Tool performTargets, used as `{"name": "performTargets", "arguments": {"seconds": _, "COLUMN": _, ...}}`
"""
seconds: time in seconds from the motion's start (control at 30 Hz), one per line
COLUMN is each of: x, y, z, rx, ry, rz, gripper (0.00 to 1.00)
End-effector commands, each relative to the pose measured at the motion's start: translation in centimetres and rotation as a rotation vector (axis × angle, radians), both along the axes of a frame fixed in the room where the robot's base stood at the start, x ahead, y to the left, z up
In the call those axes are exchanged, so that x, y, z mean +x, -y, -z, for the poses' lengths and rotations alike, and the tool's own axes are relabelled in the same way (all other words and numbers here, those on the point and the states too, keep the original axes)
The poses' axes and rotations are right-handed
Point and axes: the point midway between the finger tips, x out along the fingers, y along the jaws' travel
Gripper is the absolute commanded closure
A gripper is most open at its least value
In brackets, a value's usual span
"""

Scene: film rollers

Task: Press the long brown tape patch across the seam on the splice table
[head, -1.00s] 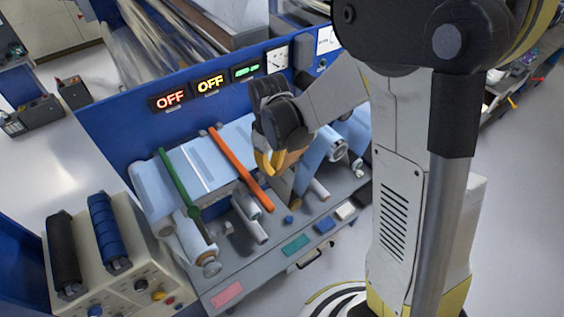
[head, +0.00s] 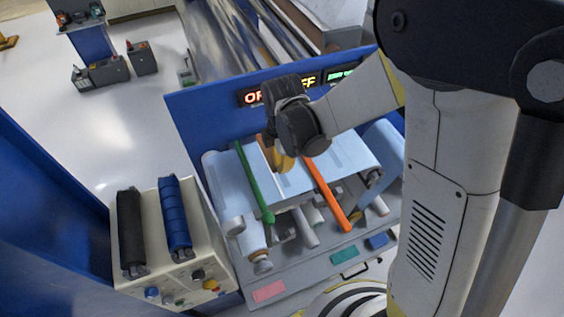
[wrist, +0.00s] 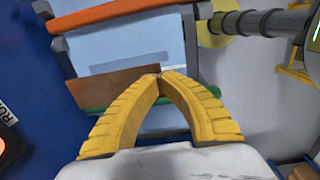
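My gripper (head: 285,165) is over the splice table, between the green bar and the orange bar. In the wrist view its yellow fingers (wrist: 160,76) meet at the tips on one end of the brown tape patch (wrist: 115,88), which sticks out to the left. The patch (head: 264,147) also shows beside the fingers in the head view. It looks held above the pale blue film (head: 340,152); whether it touches cannot be told. A thin white seam line (head: 273,184) shows on the film, partly hidden by my gripper.
The green bar (head: 254,182) and orange bar (head: 327,195) cross the film on either side of my gripper. A blue panel with lit signs (head: 307,81) stands behind. A beige box with black and blue rollers (head: 175,217) is at the left.

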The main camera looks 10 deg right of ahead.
Motion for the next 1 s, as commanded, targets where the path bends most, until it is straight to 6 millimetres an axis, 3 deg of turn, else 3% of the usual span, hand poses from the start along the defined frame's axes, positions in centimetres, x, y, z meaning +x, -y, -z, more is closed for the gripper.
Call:
{"name": "performTargets", "arguments": {"seconds": 0.7, "x": 0.0, "y": 0.0, "z": 7.3, "rx": 0.0, "ry": 0.0, "rz": 0.002, "gripper": 1.0}}
{"name": "performTargets", "arguments": {"seconds": 1.0, "x": 0.0, "y": 0.0, "z": 8.2, "rx": 0.0, "ry": 0.0, "rz": 0.002, "gripper": 1.0}}
